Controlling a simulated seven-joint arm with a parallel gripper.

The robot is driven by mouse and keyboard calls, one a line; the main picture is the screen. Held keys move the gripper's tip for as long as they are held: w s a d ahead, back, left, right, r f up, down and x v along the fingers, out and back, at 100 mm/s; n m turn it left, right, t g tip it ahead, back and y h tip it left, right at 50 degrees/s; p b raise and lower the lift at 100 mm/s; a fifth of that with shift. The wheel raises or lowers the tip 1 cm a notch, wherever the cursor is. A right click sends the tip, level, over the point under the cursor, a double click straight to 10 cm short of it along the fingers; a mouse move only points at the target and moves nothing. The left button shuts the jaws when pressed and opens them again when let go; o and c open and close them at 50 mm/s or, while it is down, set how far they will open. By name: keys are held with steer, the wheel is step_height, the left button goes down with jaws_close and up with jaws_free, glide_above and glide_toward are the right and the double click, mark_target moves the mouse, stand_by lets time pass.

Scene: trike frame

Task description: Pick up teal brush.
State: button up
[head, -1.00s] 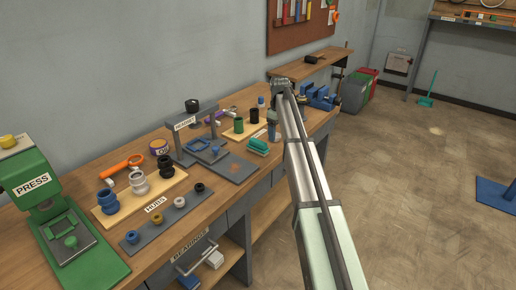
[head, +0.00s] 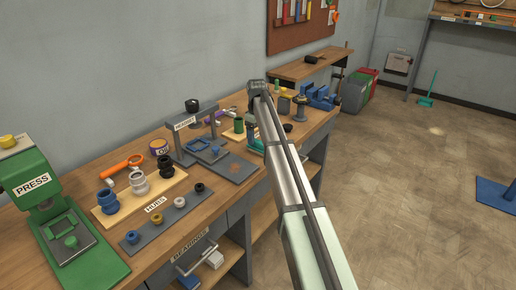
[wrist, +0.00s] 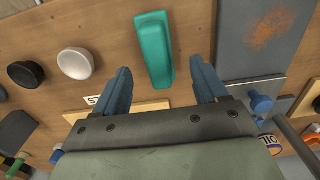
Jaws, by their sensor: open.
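The teal brush (wrist: 153,48) lies on the wooden bench, in the upper middle of the wrist view. A teal bit of it (head: 256,143) shows beside my arm in the head view, the rest hidden by the arm. My gripper (wrist: 161,66) is open, its two blue fingers apart on either side of the brush's near end. Nothing is held between them. How high the fingers are above the brush is hard to tell. In the head view my arm hides the fingertips.
A white round part (wrist: 75,63) and a black one (wrist: 26,74) are left of the brush. A grey plate (wrist: 250,40) with a rusty patch lies close on the right. A blue vise (head: 320,97) stands farther along the bench (head: 140,262).

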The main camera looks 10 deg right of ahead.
mark_target(258, 141)
steer(key=shift+s+d+f, duration=0.1)
steer(key=shift+d+f, duration=0.05)
steer(key=shift+f, duration=1.3)
steer(key=shift+d+f, duration=0.1)
steer(key=shift+f, duration=1.3)
steer(key=c, duration=1.2)
steer(key=shift+r, duration=5.1)
